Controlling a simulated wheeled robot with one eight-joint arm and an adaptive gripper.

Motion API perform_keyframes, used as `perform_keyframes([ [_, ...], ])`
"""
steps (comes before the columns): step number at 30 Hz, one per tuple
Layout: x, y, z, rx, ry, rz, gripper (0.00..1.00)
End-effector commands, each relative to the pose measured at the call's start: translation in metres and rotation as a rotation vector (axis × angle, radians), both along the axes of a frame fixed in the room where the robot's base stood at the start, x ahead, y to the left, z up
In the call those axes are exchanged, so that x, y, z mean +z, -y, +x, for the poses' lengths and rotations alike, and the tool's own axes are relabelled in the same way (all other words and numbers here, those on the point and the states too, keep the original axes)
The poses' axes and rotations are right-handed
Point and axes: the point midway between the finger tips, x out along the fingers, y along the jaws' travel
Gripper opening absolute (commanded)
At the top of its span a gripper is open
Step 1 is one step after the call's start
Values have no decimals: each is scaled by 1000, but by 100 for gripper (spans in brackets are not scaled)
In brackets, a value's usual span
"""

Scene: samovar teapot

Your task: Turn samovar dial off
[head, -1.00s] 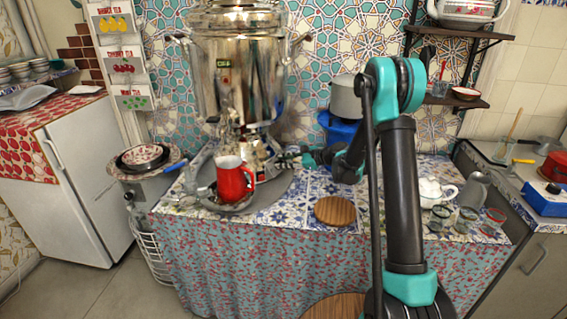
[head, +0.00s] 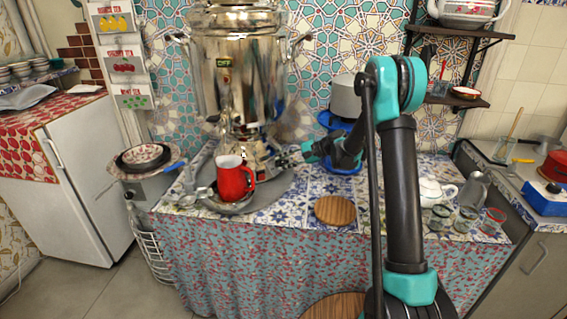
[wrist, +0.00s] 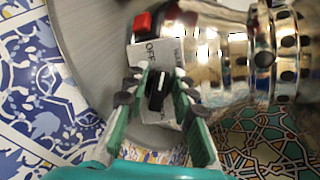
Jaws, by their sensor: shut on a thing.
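The metal samovar (head: 240,80) stands at the back of the tiled table, and a small green label on its body seems to read OFF. In the wrist view, its black dial (wrist: 156,92) with a white mark sits on a pale panel (wrist: 143,52) lettered OFF near the upper edge. The white mark points roughly up toward that side; its exact alignment is hard to tell. My gripper (wrist: 160,80) is shut on the dial, with one finger on each side. In the head view my gripper (head: 284,160) reaches the samovar's base from the right; the dial is too small there.
A red mug (head: 232,180) stands just in front of the samovar on a grey round tray (head: 272,189). A wooden coaster (head: 335,210) lies to the right. A grey pot (head: 346,96) stands behind my arm.

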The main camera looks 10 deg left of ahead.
Motion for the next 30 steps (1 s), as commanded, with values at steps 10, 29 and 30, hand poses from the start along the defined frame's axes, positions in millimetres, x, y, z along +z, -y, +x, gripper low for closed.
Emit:
perform_keyframes([
  [10, -1, 1, -1, 160, 180, -97, 0],
  [29, -3, 2, -1, 246, 280, -150, 0],
  [30, -3, 2, -1, 246, 280, -150, 0],
])
